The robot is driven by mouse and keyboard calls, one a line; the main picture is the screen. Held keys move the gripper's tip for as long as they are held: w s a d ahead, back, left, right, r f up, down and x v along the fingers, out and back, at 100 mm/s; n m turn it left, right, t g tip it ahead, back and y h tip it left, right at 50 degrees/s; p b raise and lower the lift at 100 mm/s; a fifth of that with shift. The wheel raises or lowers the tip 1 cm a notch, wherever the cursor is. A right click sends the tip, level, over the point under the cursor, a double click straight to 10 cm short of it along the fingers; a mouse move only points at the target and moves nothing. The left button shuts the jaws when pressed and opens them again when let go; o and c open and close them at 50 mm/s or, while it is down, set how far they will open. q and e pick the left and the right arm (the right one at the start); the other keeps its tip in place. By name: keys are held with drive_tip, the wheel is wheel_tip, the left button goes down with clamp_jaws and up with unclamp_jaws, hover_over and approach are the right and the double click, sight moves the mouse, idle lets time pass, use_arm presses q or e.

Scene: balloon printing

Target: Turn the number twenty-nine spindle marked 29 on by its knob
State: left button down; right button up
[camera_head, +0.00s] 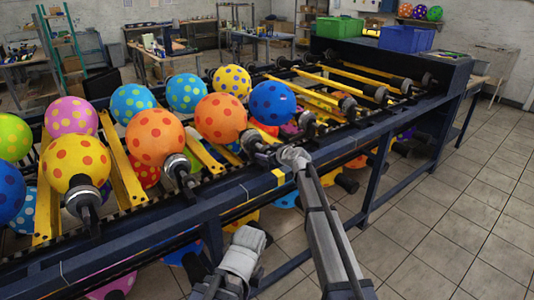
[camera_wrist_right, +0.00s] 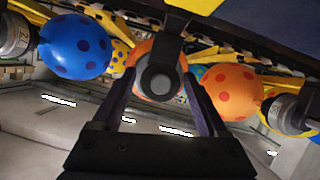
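The spindle (camera_head: 250,140) in front of my right gripper carries an orange balloon with red dots (camera_head: 220,118); no number 29 is readable on it. In the right wrist view its round grey knob (camera_wrist_right: 159,81) faces the camera, with the orange balloon partly hidden behind it. My right gripper (camera_head: 268,153) is at the spindle's outer end. In the right wrist view the gripper's (camera_wrist_right: 160,84) two dark fingers stand apart, one on each side of the knob, with no clear contact. A white and dark part of my left arm shows at bottom centre; its gripper cannot be made out.
Neighbouring spindles hold a blue balloon (camera_head: 272,103) and another orange balloon (camera_head: 155,137). The dark blue machine rail (camera_head: 140,238) runs along the front. Yellow bars (camera_head: 120,160) lie between spindles. Open tiled floor (camera_head: 440,220) is at the right.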

clamp_jaws()
idle(0.4)
drive_tip(key=shift+d+m+g+y, duration=0.1)
drive_tip(key=shift+m+g+y, duration=0.4)
drive_tip(key=shift+m+y, duration=0.5)
drive_tip(key=m, duration=0.1)
drive_tip(key=m+g+y+b, duration=0.1)
drive_tip(key=m, duration=0.1)
drive_tip(key=shift+w+f+y, duration=0.1)
drive_tip(key=shift+f+y, duration=0.1)
drive_tip(key=shift+y, duration=0.1)
drive_tip(key=m+y+b, duration=0.2)
drive_tip(key=m+b, duration=0.1)
drive_tip(key=m, duration=0.1)
drive_tip(key=shift+f+g, duration=0.1)
drive_tip(key=shift+g, duration=0.2)
drive_tip(key=shift+m+y+b, duration=0.9)
drive_tip(key=shift+m+b, duration=0.5)
drive_tip(key=shift+m, duration=0.4)
